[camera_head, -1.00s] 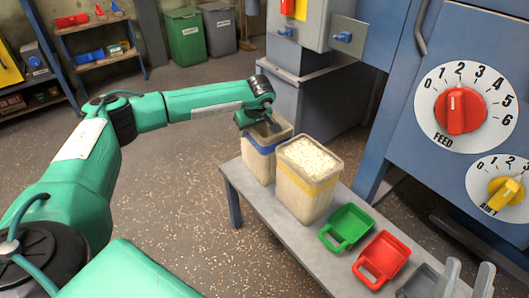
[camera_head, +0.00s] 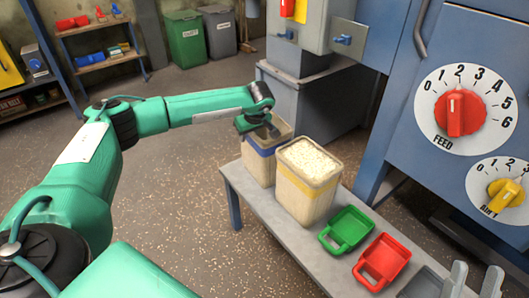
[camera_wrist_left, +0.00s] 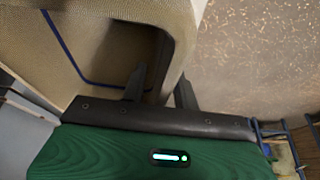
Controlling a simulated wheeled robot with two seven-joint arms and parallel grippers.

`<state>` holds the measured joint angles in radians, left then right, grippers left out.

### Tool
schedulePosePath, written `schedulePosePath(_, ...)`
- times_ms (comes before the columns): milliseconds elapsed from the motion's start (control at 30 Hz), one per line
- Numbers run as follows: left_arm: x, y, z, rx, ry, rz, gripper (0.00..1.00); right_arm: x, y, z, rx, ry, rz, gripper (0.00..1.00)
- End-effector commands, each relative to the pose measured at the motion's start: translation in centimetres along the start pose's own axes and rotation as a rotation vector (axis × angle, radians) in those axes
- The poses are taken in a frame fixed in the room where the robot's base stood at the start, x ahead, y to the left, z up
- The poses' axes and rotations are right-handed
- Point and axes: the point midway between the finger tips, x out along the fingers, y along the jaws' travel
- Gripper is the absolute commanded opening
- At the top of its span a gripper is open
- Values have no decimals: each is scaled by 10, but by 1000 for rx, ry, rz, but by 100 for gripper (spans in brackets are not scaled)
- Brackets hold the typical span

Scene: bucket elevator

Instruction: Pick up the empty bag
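A bag or bin with a blue band (camera_head: 262,160) stands upright at the far left end of the grey bench. It also shows in the left wrist view (camera_wrist_left: 85,40), where its inside looks dark and I see no grain in the visible part. My left gripper (camera_head: 268,130) is at its top rim. In the left wrist view the fingers (camera_wrist_left: 160,88) are apart, one on each side of the bag's wall; contact is unclear. A yellow-banded container (camera_head: 305,190) full of pale grain stands beside it. My right gripper (camera_head: 475,278) shows two separated grey fingertips at the bottom right.
The grey bench (camera_head: 290,232) also holds a green scoop (camera_head: 348,228), a red scoop (camera_head: 382,262) and a grey scoop (camera_head: 422,284). A blue machine with dials (camera_head: 462,112) rises at the right. Floor to the left of the bench is clear.

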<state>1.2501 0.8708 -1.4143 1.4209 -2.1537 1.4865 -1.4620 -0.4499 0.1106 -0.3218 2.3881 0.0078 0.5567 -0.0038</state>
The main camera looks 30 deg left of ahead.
Motion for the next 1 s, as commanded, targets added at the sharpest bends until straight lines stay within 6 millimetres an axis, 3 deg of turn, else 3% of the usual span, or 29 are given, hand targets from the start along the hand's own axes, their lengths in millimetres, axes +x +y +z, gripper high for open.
schedulePosePath(167, 0, 0, 0, 0, 0, 0, 28, 0, 0, 0, 0, 0, 0, 36)
schedulePosePath(300, 0, 0, 0, 0, 0, 0, 1, 0, 0, 0, 0, 0, 0, 36)
schedulePosePath(767, -1, 0, -1, -1, 0, 1, 0, -1, 0, 0, 1, 0, 0, 36)
schedulePosePath(900, -9, 1, -4, -2, 1, 3, 0, 0, 0, 1, 1, 1, -1, 36)
schedulePosePath(1000, -20, 1, -9, -2, 1, 3, 0, -3, -3, 12, 12, -72, -1, 36)
